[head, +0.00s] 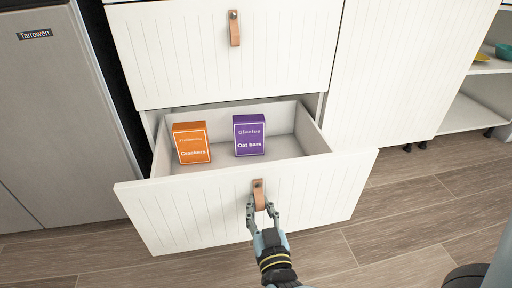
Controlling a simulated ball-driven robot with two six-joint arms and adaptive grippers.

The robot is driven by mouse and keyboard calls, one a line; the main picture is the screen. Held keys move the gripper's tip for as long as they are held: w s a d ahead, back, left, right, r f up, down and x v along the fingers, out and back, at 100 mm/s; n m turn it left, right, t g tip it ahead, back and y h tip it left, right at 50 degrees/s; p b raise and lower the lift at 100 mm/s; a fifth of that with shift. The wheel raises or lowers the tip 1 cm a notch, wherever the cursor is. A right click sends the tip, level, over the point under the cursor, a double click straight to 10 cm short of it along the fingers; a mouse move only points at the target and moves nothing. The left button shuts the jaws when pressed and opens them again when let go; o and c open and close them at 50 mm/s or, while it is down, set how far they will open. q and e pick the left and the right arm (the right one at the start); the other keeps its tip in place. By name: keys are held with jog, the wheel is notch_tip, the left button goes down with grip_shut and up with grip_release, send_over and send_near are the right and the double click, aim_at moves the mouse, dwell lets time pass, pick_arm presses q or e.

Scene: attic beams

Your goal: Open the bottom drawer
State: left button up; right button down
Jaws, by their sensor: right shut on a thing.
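The bottom drawer (180,221) is a white grooved front, pulled well out from the cabinet, with its inside showing. Its handle is a tan leather loop (258,188) at the top middle of the front. My right gripper (262,207) is shut on this handle from below, a finger on each side of the loop. An orange crackers box (191,143) and a purple oat bars box (249,135) stand upright inside the drawer, toward the left and middle. My left gripper is not in view.
The drawer above (285,50) is closed, with its own tan loop handle (234,28). A grey appliance marked Tarrowen (62,110) stands at left. An open shelf (465,115) is at far right. Wooden floor (400,215) in front is clear.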

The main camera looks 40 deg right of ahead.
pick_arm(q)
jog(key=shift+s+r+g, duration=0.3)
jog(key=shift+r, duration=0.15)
pick_arm(e)
jog(key=shift+d+f+v, duration=0.1)
jog(key=shift+v, duration=1.15)
jog(key=shift+d+f+v, duration=0.1)
jog(key=shift+v, duration=1.2)
jog(key=shift+s, duration=0.1)
jog(key=c, duration=1.2)
grip_release()
jog(key=shift+o, duration=0.2)
jog(key=shift+r, duration=0.1)
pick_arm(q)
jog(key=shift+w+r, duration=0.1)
